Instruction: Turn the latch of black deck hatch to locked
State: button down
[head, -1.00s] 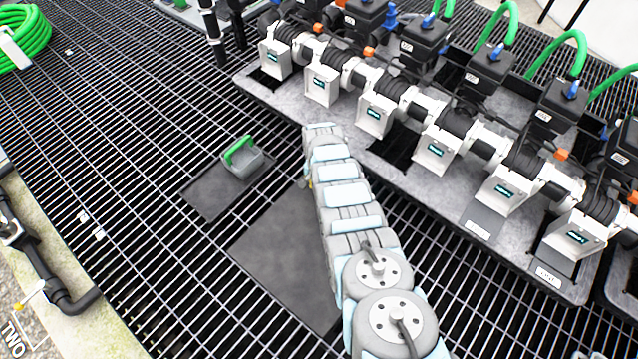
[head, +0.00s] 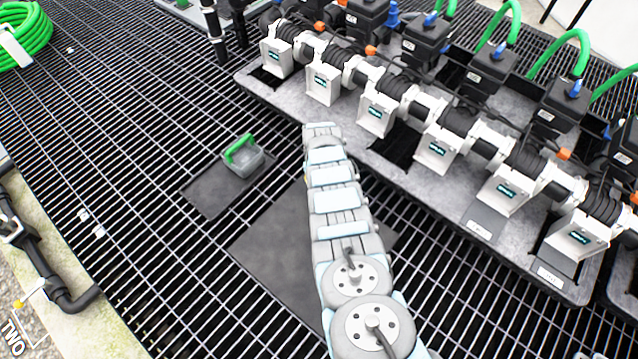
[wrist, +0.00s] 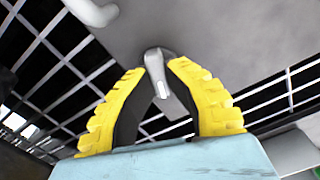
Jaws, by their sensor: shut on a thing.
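The black deck hatch (head: 280,255) is a flat dark grey panel set in the floor grating, its right part covered by my arm in the head view. In the wrist view, a smooth grey surface (wrist: 225,38), apparently the hatch, fills the upper middle. A small silver latch (wrist: 154,66) stands at its edge, pointing down between my fingers. My gripper (wrist: 159,74) has yellow ribbed fingers with dark inner pads, closed around the latch. In the head view the fingers are hidden by my arm. The latch's locked or unlocked marking is not visible.
A smaller dark plate (head: 212,194) with a green-handled grey box (head: 241,157) lies left of the hatch. A manifold bench (head: 400,165) with valves and green hoses runs along the right. A coiled green hose (head: 25,38) is at upper left. The grating at left is open.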

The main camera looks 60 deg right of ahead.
jog(key=shift+a+f+n, duration=0.1)
jog(key=shift+n, duration=1.6)
jog(key=c, duration=1.1)
grip_release()
jog(key=shift+o, duration=0.2)
jog(key=shift+r, duration=0.2)
jog(key=shift+w+r, duration=0.15)
jog(key=shift+r, duration=0.9)
notch_tip(320, 180, up, 10)
jog(key=shift+f, duration=0.2)
